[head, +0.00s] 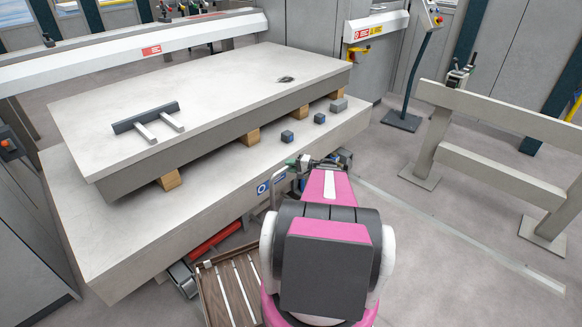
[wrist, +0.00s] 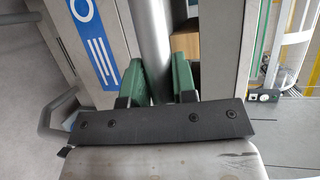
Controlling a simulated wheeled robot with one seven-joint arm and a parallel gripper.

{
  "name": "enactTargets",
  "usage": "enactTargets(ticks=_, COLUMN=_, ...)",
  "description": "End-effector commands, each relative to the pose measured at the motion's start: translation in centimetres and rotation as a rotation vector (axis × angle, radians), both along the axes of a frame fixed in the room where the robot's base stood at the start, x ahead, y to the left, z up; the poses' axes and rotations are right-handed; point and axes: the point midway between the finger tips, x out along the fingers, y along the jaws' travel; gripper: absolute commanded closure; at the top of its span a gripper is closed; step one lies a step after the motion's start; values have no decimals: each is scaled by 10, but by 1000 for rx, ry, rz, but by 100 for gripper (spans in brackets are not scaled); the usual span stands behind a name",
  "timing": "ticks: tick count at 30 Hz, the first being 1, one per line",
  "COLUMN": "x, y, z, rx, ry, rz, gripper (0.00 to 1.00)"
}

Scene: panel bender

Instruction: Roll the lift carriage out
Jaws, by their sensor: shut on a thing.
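The lift carriage (head: 105,235) is a wide pale grey platform at the left of the head view. It bears a thick grey slab (head: 200,90) on wooden blocks (head: 170,181). A blue label (head: 272,181) is on its near edge, also large at the left of the wrist view (wrist: 96,42). My gripper (wrist: 158,78) has green fingers on both sides of a round grey bar (wrist: 153,30), and is shut on it. The bar seems to be the carriage's handle. In the head view my arm hides most of the grip.
A grey rail fence (head: 500,175) stands at the right, with open floor (head: 450,240) before it. A brown slatted platform (head: 228,290) lies low beside my arm. A red cylinder (head: 216,240) shows under the carriage. A control pedestal (head: 402,121) stands at the back.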

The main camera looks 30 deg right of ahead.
Motion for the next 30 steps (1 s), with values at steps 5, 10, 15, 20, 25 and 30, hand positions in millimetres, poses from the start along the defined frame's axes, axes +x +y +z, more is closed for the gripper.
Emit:
enactTargets(ticks=5, x=0, y=0, z=-1, rx=-2, ry=2, rz=1, gripper=100)
enactTargets(ticks=10, x=0, y=0, z=-1, rx=-2, ry=2, rz=1, gripper=100)
enactTargets(ticks=15, x=0, y=0, z=-1, rx=-1, ry=1, rz=0, gripper=49)
enactTargets(ticks=20, x=0, y=0, z=0, rx=-1, ry=1, rz=0, gripper=49)
enactTargets(ticks=25, x=-5, y=-5, z=1, rx=0, ry=0, rz=-1, gripper=49)
enactTargets(ticks=30, x=-22, y=-21, z=5, rx=0, ry=0, rz=-3, gripper=49)
